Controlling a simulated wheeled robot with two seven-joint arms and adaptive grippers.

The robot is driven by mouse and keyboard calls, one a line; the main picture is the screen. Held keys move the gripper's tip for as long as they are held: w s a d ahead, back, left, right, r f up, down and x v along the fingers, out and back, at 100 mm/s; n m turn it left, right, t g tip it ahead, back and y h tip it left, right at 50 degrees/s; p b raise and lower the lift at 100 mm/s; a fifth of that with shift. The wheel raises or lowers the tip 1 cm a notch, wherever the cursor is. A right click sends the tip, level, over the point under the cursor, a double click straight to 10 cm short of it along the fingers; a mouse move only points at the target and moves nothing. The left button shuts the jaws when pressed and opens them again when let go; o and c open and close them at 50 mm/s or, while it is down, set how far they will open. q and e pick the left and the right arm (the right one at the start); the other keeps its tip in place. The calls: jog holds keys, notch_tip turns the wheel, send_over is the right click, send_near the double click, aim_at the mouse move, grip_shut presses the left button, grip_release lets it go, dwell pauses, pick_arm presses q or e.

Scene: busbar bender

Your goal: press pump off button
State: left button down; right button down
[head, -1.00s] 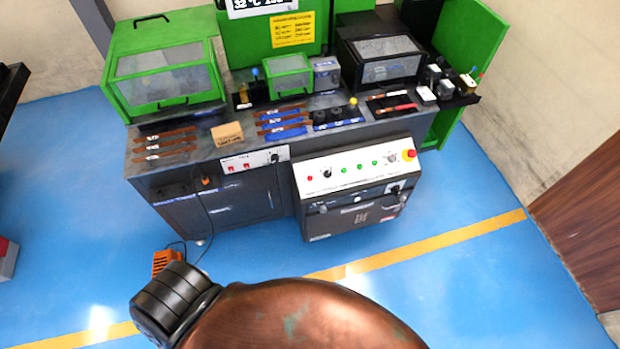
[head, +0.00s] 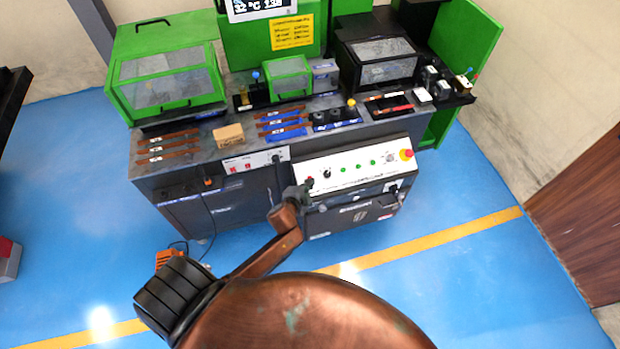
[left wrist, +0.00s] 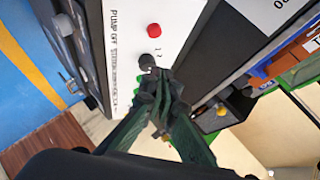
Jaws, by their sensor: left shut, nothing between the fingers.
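The pump off button is a red round button (left wrist: 154,30) beside the printed label PUMP OFF (left wrist: 116,22) on a white panel in the left wrist view. In the head view the red button (head: 310,179) is at the left end of the sloped white control panel (head: 350,168), partly covered by my gripper. My left gripper (head: 303,190) is shut and empty, with its tip close to the button. In the left wrist view its fingertips (left wrist: 152,74) are together below the button with a visible gap. My right gripper is not in view.
Along the panel are a black knob (head: 327,174), green buttons (head: 358,167) and a red emergency button on yellow (head: 407,155). An orange foot pedal (head: 168,258) sits on the open blue floor (head: 440,270).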

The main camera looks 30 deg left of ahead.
pick_arm(q)
jog(key=shift+m+t, duration=0.4)
jog(key=r, duration=0.1)
jog(key=w+r, duration=0.1)
jog(key=r, duration=0.1)
jog(key=shift+w+d+r, duration=0.3)
jog(key=shift+w+r, duration=0.1)
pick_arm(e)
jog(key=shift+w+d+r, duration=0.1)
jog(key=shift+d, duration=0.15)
pick_arm(q)
jog(key=shift+f, duration=0.15)
